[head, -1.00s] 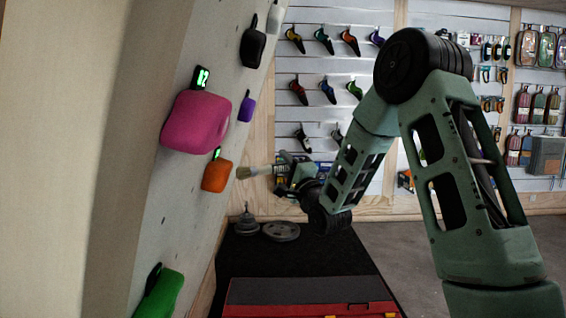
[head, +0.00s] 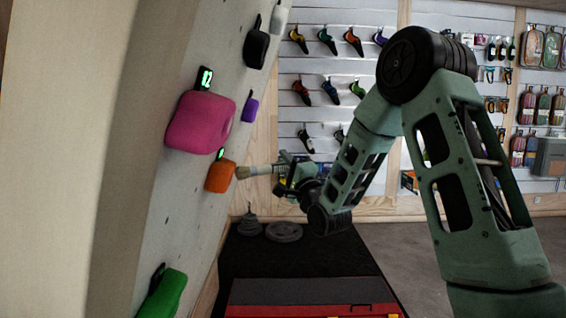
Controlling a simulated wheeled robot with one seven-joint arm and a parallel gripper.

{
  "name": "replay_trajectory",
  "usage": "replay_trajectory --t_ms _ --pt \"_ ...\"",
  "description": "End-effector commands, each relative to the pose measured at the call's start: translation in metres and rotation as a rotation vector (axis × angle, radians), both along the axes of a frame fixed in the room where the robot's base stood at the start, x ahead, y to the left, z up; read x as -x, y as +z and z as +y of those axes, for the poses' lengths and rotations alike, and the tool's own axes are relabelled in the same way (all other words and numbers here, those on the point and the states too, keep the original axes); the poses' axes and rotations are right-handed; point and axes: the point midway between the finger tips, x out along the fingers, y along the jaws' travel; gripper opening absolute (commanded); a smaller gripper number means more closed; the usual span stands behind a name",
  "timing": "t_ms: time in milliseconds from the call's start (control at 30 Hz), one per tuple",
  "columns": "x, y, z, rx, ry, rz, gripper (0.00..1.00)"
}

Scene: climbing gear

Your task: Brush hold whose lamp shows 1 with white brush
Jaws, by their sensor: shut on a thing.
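The orange hold (head: 220,176) is on the tilted climbing wall, below the pink hold (head: 200,123). A small lit green lamp (head: 220,154) sits on its top edge, too small to read surely. The pink hold's lamp (head: 204,78) is larger and looks like a 2, perhaps with another mark beside it. The white brush (head: 254,171) has pale bristles that point left at the orange hold's right side. Its tip is at or very near the hold; I cannot tell if they touch. My gripper (head: 279,170) is shut on the brush; its fingers are small and partly hidden.
A black hold (head: 256,48), a purple hold (head: 250,110) and a green hold (head: 163,294) are also on the wall. Grey weights (head: 283,232) stand on the black mat (head: 300,262) below. A red case (head: 310,297) lies in front. Shoes hang behind.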

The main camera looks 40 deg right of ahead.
Motion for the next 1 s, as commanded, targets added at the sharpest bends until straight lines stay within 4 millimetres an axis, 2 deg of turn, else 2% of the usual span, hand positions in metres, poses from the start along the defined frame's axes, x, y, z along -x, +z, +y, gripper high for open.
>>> replay_trajectory --t_ms 333,733,1000 --pt "0.017 -0.001 0.011 0.0 0.001 0.0 0.0" --pt "-0.003 0.0 -0.001 0.001 0.0 0.0 0.0" --pt "0.005 0.0 0.006 0.0 0.002 0.0 0.0"
